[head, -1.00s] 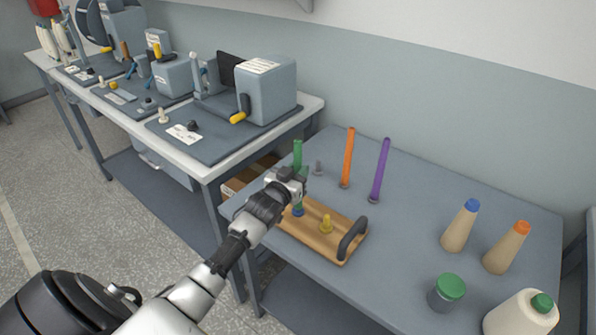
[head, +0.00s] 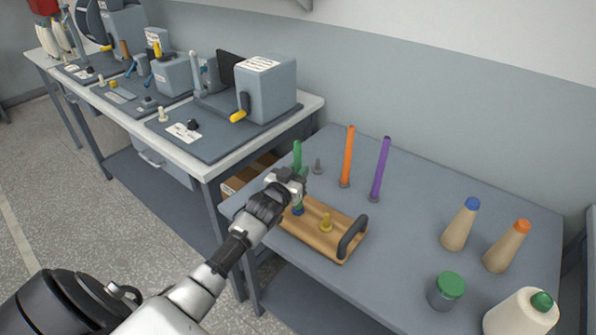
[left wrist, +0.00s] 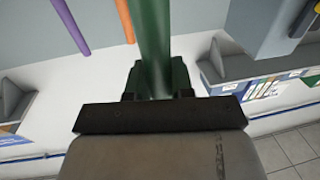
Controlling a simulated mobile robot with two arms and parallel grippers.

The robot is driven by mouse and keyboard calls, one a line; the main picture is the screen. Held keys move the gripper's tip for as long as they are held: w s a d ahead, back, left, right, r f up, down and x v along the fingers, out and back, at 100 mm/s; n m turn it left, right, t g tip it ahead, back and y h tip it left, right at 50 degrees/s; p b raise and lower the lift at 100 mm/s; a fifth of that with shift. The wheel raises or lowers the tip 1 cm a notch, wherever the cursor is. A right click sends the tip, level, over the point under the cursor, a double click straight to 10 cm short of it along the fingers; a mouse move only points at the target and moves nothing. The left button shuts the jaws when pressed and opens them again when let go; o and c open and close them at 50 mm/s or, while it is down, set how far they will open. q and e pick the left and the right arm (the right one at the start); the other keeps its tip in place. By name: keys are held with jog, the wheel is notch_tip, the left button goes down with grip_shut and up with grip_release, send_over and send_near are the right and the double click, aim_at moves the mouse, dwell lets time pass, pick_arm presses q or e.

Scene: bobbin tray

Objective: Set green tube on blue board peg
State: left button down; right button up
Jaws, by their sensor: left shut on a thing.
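The green tube (head: 297,152) stands upright in my left gripper (head: 292,183), which is shut on it. In the left wrist view the green tube (left wrist: 153,45) rises between the fingers (left wrist: 158,82). The wooden board (head: 318,228) lies below with a blue peg (head: 298,210) at its left part and a yellow peg (head: 326,223) near the middle. The tube's lower end is right at the blue peg in the head view; I cannot tell whether it is around the peg. My right gripper is not in view.
An orange tube (head: 347,158) and a purple tube (head: 380,168) stand on the table behind the board, near an empty grey peg (head: 318,166). The board has a dark handle (head: 352,236).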

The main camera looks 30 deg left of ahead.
pick_arm(q)
jog(key=shift+f, duration=0.4)
jog(key=c, duration=0.9)
grip_release()
jog(key=shift+s, duration=0.15)
jog(key=shift+s+f, duration=0.1)
jog(key=shift+s, duration=0.25)
jog(key=s+b, duration=0.1)
jog(key=s, duration=0.8)
jog(key=shift+s+d+b, duration=0.3)
jog(key=shift+s+d, duration=0.1)
jog(key=shift+d, duration=0.05)
